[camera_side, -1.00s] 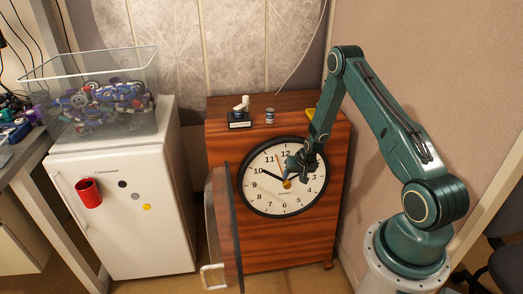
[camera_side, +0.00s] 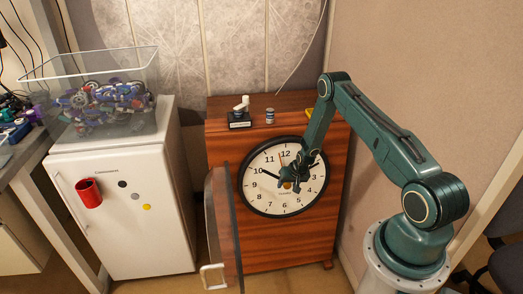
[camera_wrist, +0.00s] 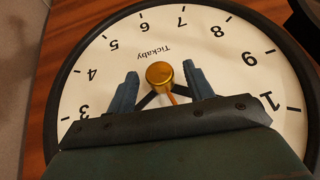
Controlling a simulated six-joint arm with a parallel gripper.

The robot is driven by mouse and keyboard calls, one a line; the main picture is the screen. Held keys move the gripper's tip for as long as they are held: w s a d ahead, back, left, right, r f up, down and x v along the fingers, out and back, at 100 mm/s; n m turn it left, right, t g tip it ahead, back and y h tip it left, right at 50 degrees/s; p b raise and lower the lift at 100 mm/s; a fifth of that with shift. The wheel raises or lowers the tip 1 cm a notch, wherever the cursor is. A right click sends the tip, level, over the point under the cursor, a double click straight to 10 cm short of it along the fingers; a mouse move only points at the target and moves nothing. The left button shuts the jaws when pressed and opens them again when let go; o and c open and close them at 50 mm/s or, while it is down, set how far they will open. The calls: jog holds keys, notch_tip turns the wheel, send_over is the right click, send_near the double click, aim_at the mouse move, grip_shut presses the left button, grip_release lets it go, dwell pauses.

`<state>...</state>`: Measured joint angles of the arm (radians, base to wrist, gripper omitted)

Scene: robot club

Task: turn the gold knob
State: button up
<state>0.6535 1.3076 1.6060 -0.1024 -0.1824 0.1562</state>
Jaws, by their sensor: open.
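The gold knob (camera_wrist: 160,75) sits at the centre of a white clock face (camera_wrist: 100,70), which appears upside down in the wrist view. In the side view the knob (camera_side: 288,185) shows just below my gripper. My gripper (camera_wrist: 160,80) is open, with one blue finger on each side of the knob and a visible gap to both. Its fingers (camera_side: 294,177) are in front of the clock face (camera_side: 262,190) in the side view. Black clock hands and an orange hand run from the knob, partly hidden by my gripper.
The clock is set in a wooden cabinet (camera_side: 300,250). Its glass door (camera_side: 220,225) stands open at the left. A small black-based item (camera_side: 240,120), a small can (camera_side: 269,116) and a yellow thing (camera_side: 309,113) stand on top. A white fridge (camera_side: 125,230) is further left.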

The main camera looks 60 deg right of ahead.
jog(key=c, duration=1)
jog(key=shift+a+h, duration=0.1)
jog(key=shift+h, duration=0.2)
jog(key=shift+w+a+n+g+h, duration=0.2)
jog(key=shift+n+g+h, duration=0.3)
jog(key=shift+g+h, duration=0.3)
jog(key=g+h, duration=0.1)
jog(key=n+g+h, duration=0.1)
jog(key=shift+w+a+f+n+g+h, duration=0.1)
jog(key=shift+w+a+n+g+h, duration=0.05)
jog(key=shift+n+g+h, duration=0.2)
jog(key=n+g+h, duration=0.1)
jog(key=g+h, duration=0.1)
jog(key=h, duration=0.1)
jog(key=shift+w+a+f, duration=0.1)
jog(key=shift+f, duration=0.05)
jog(key=shift+f+n+g+h, duration=0.1)
jog(key=shift+n+g+h, duration=0.35)
jog(key=shift+h, duration=0.2)
jog(key=shift+n+g+h, duration=0.3)
jog(key=shift+n+h, duration=0.2)
jog(key=shift+h, duration=0.5)
